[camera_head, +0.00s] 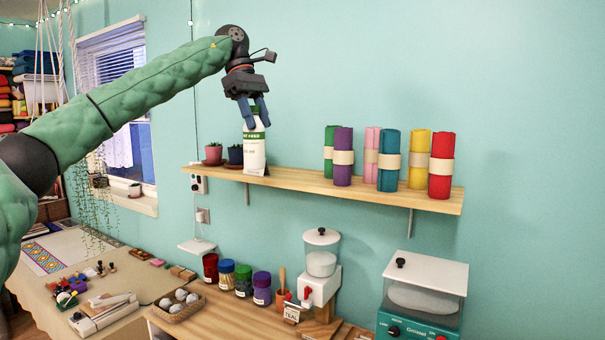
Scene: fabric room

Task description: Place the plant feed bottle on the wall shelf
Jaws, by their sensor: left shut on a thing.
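My right gripper is not in view.
Two small potted plants (214,154) stand left of the bottle. Several rolled fabrics (389,160) stand on the shelf's middle and right. Shelf space between bottle and rolls is clear. Below are jars (243,280), a white dispenser (320,265) and a teal machine (424,300).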

